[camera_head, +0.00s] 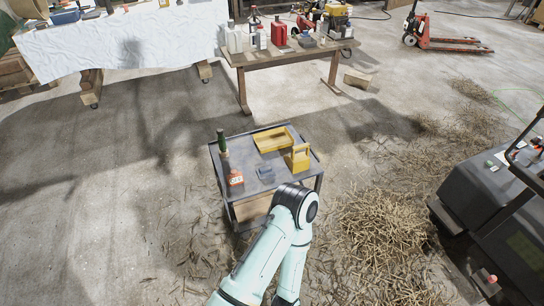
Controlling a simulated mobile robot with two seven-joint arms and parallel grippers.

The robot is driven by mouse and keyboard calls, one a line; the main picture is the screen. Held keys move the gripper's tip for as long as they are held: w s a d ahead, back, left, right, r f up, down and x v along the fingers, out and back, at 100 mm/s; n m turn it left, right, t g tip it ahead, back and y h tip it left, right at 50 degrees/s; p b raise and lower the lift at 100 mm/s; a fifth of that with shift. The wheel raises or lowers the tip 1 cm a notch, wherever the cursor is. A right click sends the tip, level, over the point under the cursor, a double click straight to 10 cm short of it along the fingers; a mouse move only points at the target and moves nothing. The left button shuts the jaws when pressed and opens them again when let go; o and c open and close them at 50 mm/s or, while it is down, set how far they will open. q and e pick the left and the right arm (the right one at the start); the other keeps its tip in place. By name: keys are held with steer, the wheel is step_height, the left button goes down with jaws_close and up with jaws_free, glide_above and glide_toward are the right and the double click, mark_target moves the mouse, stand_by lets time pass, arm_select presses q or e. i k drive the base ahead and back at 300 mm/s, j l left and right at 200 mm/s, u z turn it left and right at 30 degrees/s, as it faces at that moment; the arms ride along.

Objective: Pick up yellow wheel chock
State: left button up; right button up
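A grey cart (243,156) stands at the middle of the view. An upright yellow piece (300,160) stands at its right edge and looks like the wheel chock, though it is too small to be sure. A shallow yellow tray (273,140) lies just behind it. One of my arms reaches up from the bottom edge, and its bent joint is in front of the cart's near right corner. Neither of my grippers is visible.
The cart also holds a green-topped tool (222,143), an orange item (235,179) and a small blue-grey block (265,172). A wooden table (285,55) with bottles is behind. Straw (385,235) and a dark machine (500,205) are at right.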

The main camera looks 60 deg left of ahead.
mark_target(298, 161)
steer(key=j+u, duration=0.15)
steer(key=u, duration=1.4)
steer(key=k+j, duration=0.05)
